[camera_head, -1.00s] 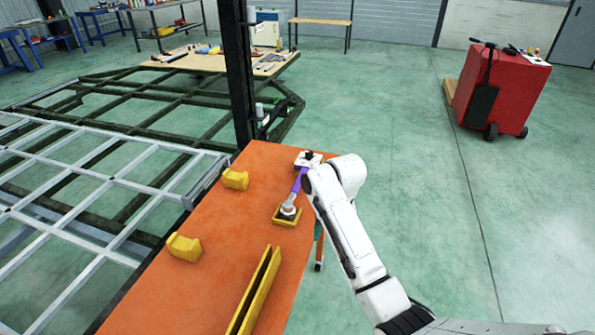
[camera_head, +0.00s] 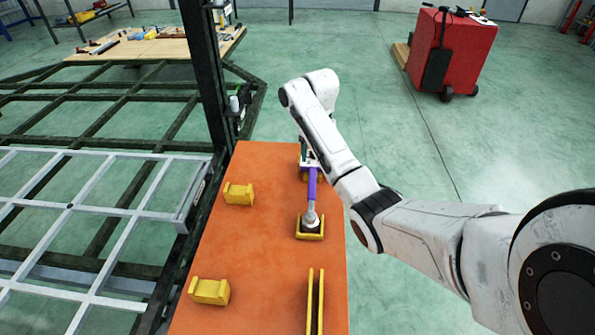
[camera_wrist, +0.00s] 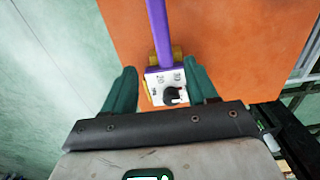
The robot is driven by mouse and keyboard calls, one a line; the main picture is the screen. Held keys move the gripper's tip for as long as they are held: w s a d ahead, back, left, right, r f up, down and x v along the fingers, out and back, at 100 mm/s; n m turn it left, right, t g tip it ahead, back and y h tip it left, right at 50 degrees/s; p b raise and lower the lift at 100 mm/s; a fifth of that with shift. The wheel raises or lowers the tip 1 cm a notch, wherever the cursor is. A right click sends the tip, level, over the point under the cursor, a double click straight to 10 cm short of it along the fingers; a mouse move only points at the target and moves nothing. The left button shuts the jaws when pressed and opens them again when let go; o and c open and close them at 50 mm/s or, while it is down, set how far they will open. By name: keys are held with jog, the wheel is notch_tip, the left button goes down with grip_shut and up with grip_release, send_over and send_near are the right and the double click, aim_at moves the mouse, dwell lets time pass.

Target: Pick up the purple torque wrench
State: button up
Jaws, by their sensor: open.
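The purple torque wrench (camera_head: 312,188) lies along the right side of the orange tabletop (camera_head: 265,240). Its grey and black head rests in a yellow holder (camera_head: 311,234), and a white block (camera_head: 309,164) shows at its far end. In the wrist view the purple shaft (camera_wrist: 159,32) runs up from the white block (camera_wrist: 168,87) with a black knob. My gripper (camera_wrist: 162,84) is open, its two green fingers on either side of the white block. Whether the fingers touch it I cannot tell. In the head view my arm partly hides the gripper and the wrench's far end.
Yellow blocks stand at the table's left, one farther (camera_head: 238,194) and one nearer (camera_head: 209,291). A long yellow channel (camera_head: 315,302) lies at the front. A black post (camera_head: 206,75) and trailer frame flank the left. A red cabinet (camera_head: 450,50) stands far right on open floor.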

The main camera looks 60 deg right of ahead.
aim_at(313, 176)
jog(key=f, duration=0.5)
jog(key=shift+w, duration=0.25)
jog(key=shift+f+p, duration=0.4)
jog(key=shift+f, duration=2.45)
jog(key=shift+r, duration=0.1)
grip_shut()
